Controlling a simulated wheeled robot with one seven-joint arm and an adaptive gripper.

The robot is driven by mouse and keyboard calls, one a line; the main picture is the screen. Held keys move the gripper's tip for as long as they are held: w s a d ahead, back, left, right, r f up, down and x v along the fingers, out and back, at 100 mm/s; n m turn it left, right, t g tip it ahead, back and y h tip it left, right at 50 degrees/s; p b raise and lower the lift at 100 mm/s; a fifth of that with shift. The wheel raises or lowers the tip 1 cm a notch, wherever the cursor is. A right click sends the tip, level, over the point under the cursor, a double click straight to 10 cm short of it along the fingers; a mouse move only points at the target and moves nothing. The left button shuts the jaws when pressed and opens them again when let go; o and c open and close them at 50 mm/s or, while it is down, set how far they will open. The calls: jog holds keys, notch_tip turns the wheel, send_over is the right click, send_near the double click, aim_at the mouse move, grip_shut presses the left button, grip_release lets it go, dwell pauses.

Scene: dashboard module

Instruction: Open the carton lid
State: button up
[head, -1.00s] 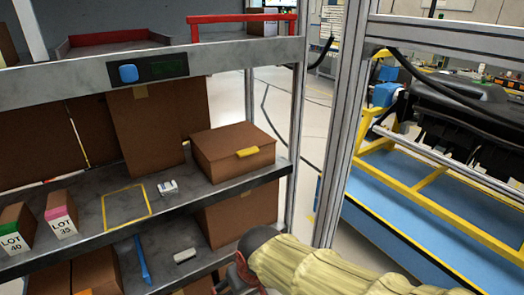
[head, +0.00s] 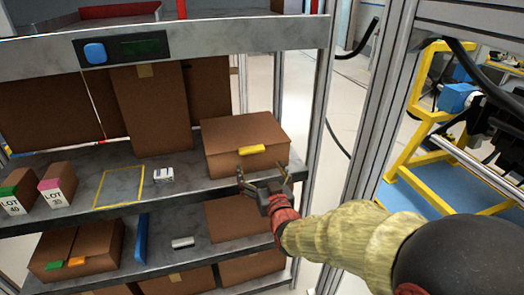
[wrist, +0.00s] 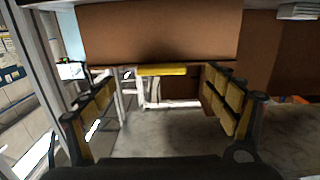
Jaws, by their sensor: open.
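The brown carton (head: 222,165) sits on the middle shelf at its right end, lid shut. A yellow tab (head: 252,150) is on the front edge of its lid. My gripper (head: 263,173) is open and empty in front of the carton, just below the tab. In the wrist view the carton (wrist: 160,35) fills the upper part, and the yellow tab (wrist: 162,70) shows beyond and between my two spread fingers (wrist: 160,98). The fingers look apart from the tab. The gap between fingertips and carton front is hard to judge.
The middle shelf also holds LOT boxes (head: 57,187), a yellow outlined square (head: 119,186) and a small white item (head: 163,175). An upright metal post (head: 317,130) stands right of the carton. More cartons (head: 232,220) fill the lower shelf.

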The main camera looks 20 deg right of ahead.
aim_at(253, 152)
jog(key=w, duration=0.2)
jog(key=w+b, duration=0.1)
jog(key=w, duration=0.1)
jog(key=w+r, duration=0.1)
jog(key=w, duration=0.1)
jog(key=shift+w+b, duration=0.2)
jog(key=shift+b, duration=0.15)
jog(key=shift+w+a, duration=0.1)
jog(key=shift+w, duration=0.55)
jog(key=shift+c, duration=0.8)
jog(key=c, duration=1.5)
jog(key=shift+c, duration=0.2)
